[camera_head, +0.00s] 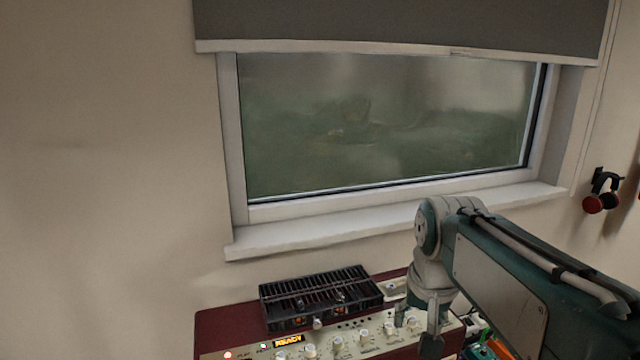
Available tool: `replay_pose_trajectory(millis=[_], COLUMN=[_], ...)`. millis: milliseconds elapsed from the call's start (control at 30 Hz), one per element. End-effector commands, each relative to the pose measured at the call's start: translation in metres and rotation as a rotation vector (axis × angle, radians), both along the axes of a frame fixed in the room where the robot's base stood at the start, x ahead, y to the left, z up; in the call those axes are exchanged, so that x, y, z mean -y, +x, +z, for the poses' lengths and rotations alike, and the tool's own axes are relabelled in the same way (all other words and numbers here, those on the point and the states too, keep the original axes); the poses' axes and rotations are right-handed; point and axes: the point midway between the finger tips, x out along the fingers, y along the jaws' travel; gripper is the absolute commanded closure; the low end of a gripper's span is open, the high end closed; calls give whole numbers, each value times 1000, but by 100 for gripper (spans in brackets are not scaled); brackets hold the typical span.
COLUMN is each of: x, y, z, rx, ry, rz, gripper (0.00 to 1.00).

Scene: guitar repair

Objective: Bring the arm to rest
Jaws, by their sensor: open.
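My arm enters from the lower right of the head view and reaches toward the middle. The wrist bends down, so my gripper (416,328) points downward at its end. The jaws are open and I see nothing between them. The gripper hangs in front of the right part of a dark red unit with a cream control panel (372,345). I cannot tell whether the fingertips touch the panel.
A black slatted box (318,296) sits on the unit, left of my gripper. A window sill (330,234) juts out behind. Red-and-black headphones (600,192) hang on the right wall. Small green and orange items (490,346) lie under my arm. The left wall area is clear.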

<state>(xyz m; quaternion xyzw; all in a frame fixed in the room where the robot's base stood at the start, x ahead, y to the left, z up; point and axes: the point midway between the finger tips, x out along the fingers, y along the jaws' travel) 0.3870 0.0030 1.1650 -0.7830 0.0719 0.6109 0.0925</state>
Motion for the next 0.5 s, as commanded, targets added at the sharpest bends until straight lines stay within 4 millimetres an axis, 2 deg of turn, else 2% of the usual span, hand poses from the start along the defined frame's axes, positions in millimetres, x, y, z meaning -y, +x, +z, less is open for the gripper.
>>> replay_pose_trajectory(millis=[33,300,500], x=[0,1,2], y=[-17,-92,-128], z=[-1,-27,-52], rx=[27,157,227], ry=[-5,-47,-77], rz=[19,138,203], gripper=[37,37,37])
